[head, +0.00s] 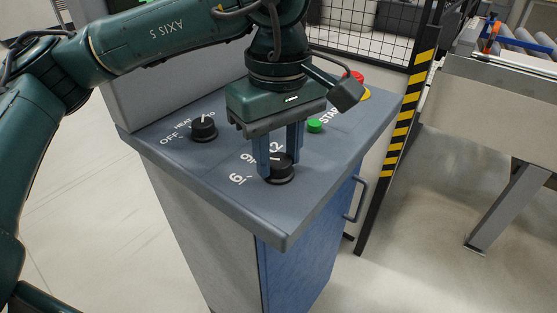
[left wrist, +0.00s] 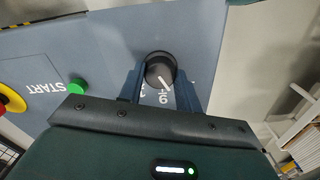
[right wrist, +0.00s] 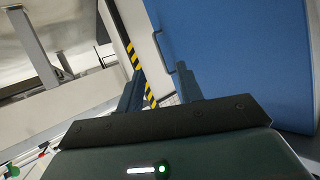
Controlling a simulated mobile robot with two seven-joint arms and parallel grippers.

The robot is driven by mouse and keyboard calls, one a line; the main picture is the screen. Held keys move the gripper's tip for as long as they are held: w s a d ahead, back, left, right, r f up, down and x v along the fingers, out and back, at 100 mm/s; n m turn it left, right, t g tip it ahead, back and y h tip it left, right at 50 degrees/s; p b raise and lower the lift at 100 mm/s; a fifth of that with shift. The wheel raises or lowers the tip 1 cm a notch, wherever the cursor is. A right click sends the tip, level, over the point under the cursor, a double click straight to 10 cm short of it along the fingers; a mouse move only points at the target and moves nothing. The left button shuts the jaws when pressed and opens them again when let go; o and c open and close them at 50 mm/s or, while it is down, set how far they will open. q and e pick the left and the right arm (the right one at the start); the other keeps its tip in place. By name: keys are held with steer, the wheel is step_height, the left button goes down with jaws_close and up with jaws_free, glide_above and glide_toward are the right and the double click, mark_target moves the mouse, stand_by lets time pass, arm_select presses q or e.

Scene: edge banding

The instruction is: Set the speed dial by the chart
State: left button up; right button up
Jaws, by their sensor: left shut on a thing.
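The speed dial (head: 280,170) is a black round knob on the grey sloped panel (head: 205,165), with printed marks 6, 9 and 12 around it. My left gripper (head: 280,152) is above it with its blue fingers shut on the knob's sides. In the left wrist view the dial (left wrist: 160,70) sits between the fingertips, its white pointer line toward the lower right, near the 9 mark; a finger hides part of the scale. My right gripper (right wrist: 160,85) is open and empty, near the blue cabinet door (right wrist: 235,55). I see no chart.
A black heat knob (head: 203,128) marked OFF is at the panel's left. A green START button (head: 315,126) and a red stop button (head: 357,76) are to the right. A striped post (head: 405,120), mesh fence and roller conveyor (head: 520,40) stand beyond.

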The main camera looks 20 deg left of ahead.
mark_target(278, 160)
arm_select(q)
steer(key=shift+n+b, duration=0.8)
steer(key=shift+n, duration=0.9)
steer(key=o, duration=1)
step_height(278, 160, up, 13)
steer(key=p, duration=0.2)
steer(key=shift+p, duration=0.3)
steer(key=shift+r, duration=0.1)
